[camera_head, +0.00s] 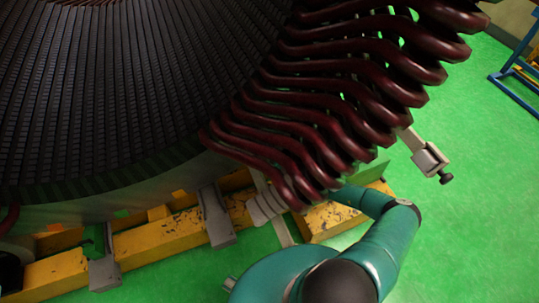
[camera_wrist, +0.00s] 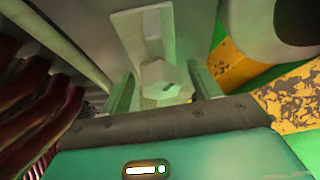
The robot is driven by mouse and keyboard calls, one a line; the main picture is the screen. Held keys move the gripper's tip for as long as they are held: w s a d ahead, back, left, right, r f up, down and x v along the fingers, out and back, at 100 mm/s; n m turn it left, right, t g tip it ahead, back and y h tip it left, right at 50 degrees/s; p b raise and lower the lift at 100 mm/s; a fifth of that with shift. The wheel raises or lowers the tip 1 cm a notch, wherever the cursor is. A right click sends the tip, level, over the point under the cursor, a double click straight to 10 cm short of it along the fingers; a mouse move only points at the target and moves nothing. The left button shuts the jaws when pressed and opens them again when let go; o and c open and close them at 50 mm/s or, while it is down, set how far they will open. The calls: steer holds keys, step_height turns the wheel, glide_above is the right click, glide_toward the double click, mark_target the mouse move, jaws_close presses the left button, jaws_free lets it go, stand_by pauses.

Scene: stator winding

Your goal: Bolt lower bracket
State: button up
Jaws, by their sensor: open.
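In the wrist view a pale metal bracket (camera_wrist: 128,30) fills the upper middle. A hex bolt head (camera_wrist: 172,72) stands out at its lower end. My gripper (camera_wrist: 160,84) is open, with one finger on the left and one on the right of the bolt head. Gaps seem to show between fingers and bolt; I cannot tell whether either finger touches it. In the head view my teal arm reaches under the lower coils, and the gripper, bolt and this bracket are hidden there.
Dark red coils (camera_head: 330,110) overhang my arm. The stator core (camera_head: 130,100) rests above a worn yellow beam (camera_head: 160,238) with grey supports (camera_head: 215,215). A metal clamp (camera_head: 430,160) juts out at right.

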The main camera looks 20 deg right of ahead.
steer(key=shift+w+a, duration=0.1)
steer(key=shift+w, duration=0.15)
steer(key=c, duration=1)
steer(key=shift+o, duration=0.2)
steer(key=shift+f+m+t+y, duration=0.1)
steer(key=shift+m+t+y, duration=0.25)
steer(key=shift+m, duration=0.65)
steer(key=shift+f+m+t+y, duration=0.1)
steer(key=shift+m+t+y, duration=0.2)
steer(key=shift+m, duration=0.7)
steer(key=o, duration=1)
steer(key=shift+r, duration=0.1)
steer(key=shift+c, duration=0.2)
